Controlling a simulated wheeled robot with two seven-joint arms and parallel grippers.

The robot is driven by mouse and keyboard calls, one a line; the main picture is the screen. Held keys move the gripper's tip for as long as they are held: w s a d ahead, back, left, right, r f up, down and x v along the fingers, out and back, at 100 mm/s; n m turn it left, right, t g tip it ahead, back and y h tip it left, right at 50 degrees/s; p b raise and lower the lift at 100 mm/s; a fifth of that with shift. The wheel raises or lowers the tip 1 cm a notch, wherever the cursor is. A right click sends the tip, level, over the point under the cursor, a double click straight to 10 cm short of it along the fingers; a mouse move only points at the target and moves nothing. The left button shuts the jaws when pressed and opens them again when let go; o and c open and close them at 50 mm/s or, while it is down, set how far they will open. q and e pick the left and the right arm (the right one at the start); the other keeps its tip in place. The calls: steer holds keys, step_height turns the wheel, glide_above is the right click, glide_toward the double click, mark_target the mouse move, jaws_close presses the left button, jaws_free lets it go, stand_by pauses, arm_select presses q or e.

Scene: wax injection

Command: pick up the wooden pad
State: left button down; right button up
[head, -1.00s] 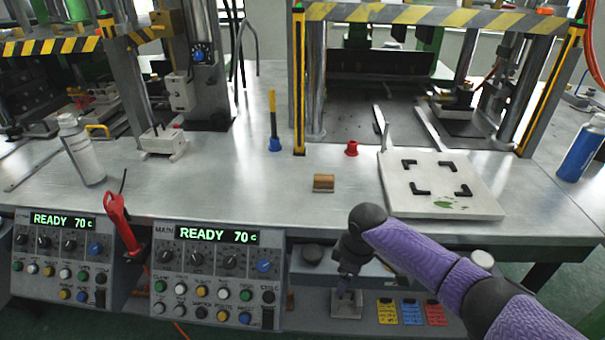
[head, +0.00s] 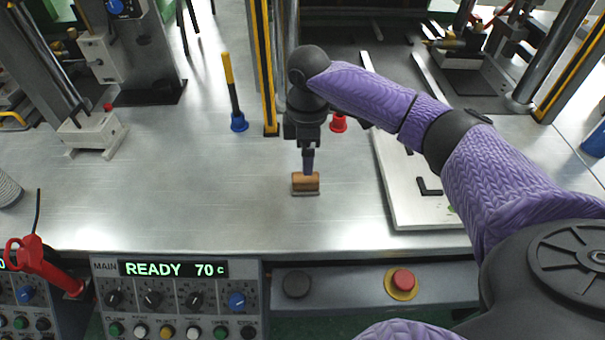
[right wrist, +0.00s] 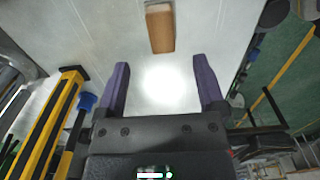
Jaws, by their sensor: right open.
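The wooden pad (head: 306,182) is a small brown block lying on the metal table near its front edge. In the right wrist view the pad (right wrist: 160,28) lies beyond the fingertips, roughly between their lines. My right gripper (head: 308,168) points down just behind and above the pad, and part of it overlaps the pad's upper edge in the head view. In the right wrist view its two purple fingers (right wrist: 162,78) are spread apart with nothing between them. I cannot tell from these frames whether it touches the pad. My left gripper is not in view.
A blue-based tool with a yellow handle (head: 233,95) stands behind left of the pad. A red cone-like piece (head: 338,123) stands behind right. The table left of the pad is clear.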

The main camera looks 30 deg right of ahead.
mark_target(306, 178)
step_height(306, 178, down, 7)
steer(key=b, duration=0.2)
steer(key=shift+s+a+b, duration=0.1)
steer(key=shift+a+b, duration=0.05)
steer(key=shift+b, duration=0.2)
steer(key=shift+f, duration=0.4)
steer(key=shift+r, duration=0.15)
jaws_close()
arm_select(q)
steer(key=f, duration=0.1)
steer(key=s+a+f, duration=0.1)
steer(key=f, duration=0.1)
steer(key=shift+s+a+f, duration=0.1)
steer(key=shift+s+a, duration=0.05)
